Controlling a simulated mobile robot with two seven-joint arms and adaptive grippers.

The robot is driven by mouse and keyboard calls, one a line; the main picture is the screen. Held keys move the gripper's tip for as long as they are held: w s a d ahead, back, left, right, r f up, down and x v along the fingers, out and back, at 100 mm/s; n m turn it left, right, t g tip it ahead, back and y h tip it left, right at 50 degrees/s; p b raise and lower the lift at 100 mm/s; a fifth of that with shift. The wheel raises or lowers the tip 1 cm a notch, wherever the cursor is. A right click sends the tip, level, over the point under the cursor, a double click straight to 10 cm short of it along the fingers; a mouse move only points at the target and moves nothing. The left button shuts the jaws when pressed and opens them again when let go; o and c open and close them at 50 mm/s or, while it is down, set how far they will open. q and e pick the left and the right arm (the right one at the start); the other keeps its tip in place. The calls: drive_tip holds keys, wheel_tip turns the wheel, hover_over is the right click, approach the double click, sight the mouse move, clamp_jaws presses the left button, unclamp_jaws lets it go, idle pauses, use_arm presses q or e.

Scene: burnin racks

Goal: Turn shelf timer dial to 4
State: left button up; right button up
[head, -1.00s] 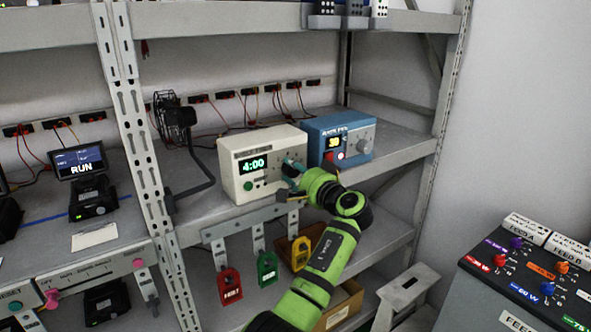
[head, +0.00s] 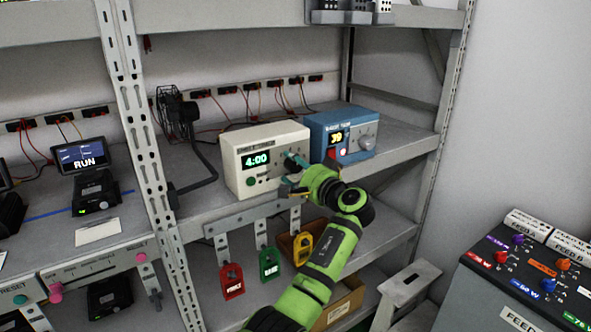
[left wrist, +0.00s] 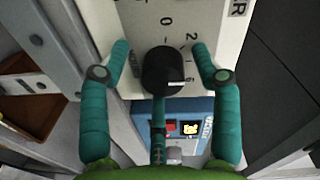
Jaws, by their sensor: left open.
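The cream shelf timer (head: 264,143) stands on the middle shelf, and its green display (head: 255,160) reads 4:00. In the left wrist view its black dial (left wrist: 163,70) has a white mark near its lower right edge, and printed numbers, including 0 and 2, stand above it. My left gripper (head: 289,172) is at the timer's front face and hides the dial in the head view. In the left wrist view the gripper (left wrist: 157,62) is open, with its teal fingers on either side of the dial and gaps between them and it. My right gripper is not in view.
A blue timer-like box (head: 341,132) stands right of the cream timer. Red, green and yellow lock tags (head: 268,263) hang below the shelf edge. A rack upright (head: 146,150) stands left.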

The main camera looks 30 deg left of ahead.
use_arm(q)
drive_tip(key=v, duration=1.1)
drive_tip(key=shift+s+d, duration=0.25)
drive_tip(key=shift+d, duration=0.1)
